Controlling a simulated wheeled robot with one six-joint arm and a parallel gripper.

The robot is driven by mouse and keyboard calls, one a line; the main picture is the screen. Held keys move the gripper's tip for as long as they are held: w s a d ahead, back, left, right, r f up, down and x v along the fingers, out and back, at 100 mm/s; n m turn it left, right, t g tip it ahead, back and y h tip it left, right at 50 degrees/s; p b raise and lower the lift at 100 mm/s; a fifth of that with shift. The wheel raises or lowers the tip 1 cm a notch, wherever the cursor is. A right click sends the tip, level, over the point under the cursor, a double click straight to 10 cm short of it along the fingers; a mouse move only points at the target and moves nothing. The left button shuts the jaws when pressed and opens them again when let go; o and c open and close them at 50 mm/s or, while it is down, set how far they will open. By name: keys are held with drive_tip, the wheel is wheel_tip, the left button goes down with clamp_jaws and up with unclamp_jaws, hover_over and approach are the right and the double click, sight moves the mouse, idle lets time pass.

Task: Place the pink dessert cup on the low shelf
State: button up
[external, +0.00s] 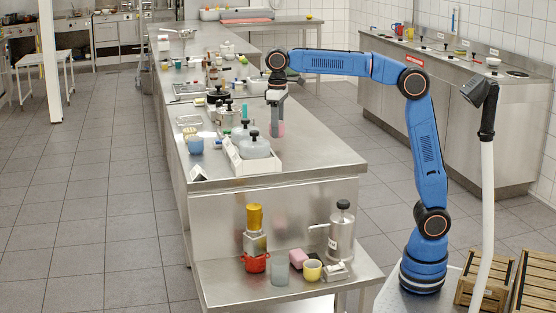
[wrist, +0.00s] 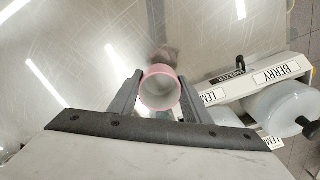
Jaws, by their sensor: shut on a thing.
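The pink dessert cup (wrist: 160,88) stands between the two fingers of my gripper (wrist: 159,92) in the wrist view, and I look down into its pale inside. The gripper is shut on it. In the external view my gripper (external: 277,128) points down over the long steel counter, beside the white crate, with the pink cup (external: 281,129) partly hidden behind it. I cannot tell whether the cup touches the counter. The low shelf (external: 232,292) is at the front end of the counter, below its top.
A white crate (external: 237,165) with lidded jars and labels is close to the gripper; it shows at right in the wrist view (wrist: 232,88). The shelf holds a red pot (external: 254,263), a grey cup (external: 279,271), a yellow mug (external: 312,270) and a steel canister (external: 342,235). The counter's right front is bare.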

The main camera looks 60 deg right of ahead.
drive_tip(key=s+a+n, duration=0.1)
drive_tip(key=s+a, duration=0.4)
drive_tip(key=s+a+n, duration=0.2)
drive_tip(key=s+a, duration=0.3)
drive_tip(key=a, duration=0.1)
drive_tip(key=s+a+n, duration=0.1)
drive_tip(key=s+a, duration=0.4)
drive_tip(key=shift+a+r, duration=0.25)
drive_tip(key=shift+r, duration=0.15)
drive_tip(key=s+a+f+n, duration=0.2)
drive_tip(key=s+a+n, duration=0.15)
drive_tip(key=a, duration=0.35)
drive_tip(key=s+a+f+n, duration=0.2)
drive_tip(key=s+a, duration=0.3)
drive_tip(key=a, duration=0.2)
drive_tip(key=n, duration=0.3)
hover_over(249, 287)
wheel_tip(249, 287, down, 18)
drive_tip(key=shift+d+f, duration=0.15)
drive_tip(key=shift+f, duration=4.85)
drive_tip(key=shift+f, duration=0.1)
drive_tip(key=o, duration=1.1)
